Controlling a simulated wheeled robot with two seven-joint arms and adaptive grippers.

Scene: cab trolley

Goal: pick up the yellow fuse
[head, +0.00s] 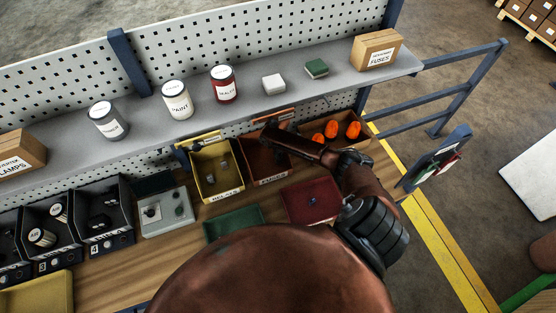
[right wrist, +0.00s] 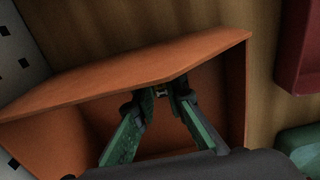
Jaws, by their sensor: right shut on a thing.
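The yellow fuse (right wrist: 160,92) shows only as a small yellowish bit between the fingertips in the right wrist view; most of it is hidden by the fingers. My right gripper (right wrist: 161,88) is shut on it, low inside an orange-brown bin (right wrist: 110,82). In the head view my right gripper (head: 274,132) reaches from the right over this bin, labelled FUSES (head: 262,168), and the fuse cannot be made out there. My left gripper is not in view.
A yellow bin (head: 207,187) with small parts stands left of the fuse bin, and a bin with orange items (head: 332,129) stands right. A red tray (head: 311,201) and a green tray (head: 233,221) lie in front. A shelf (head: 245,97) with cans runs behind.

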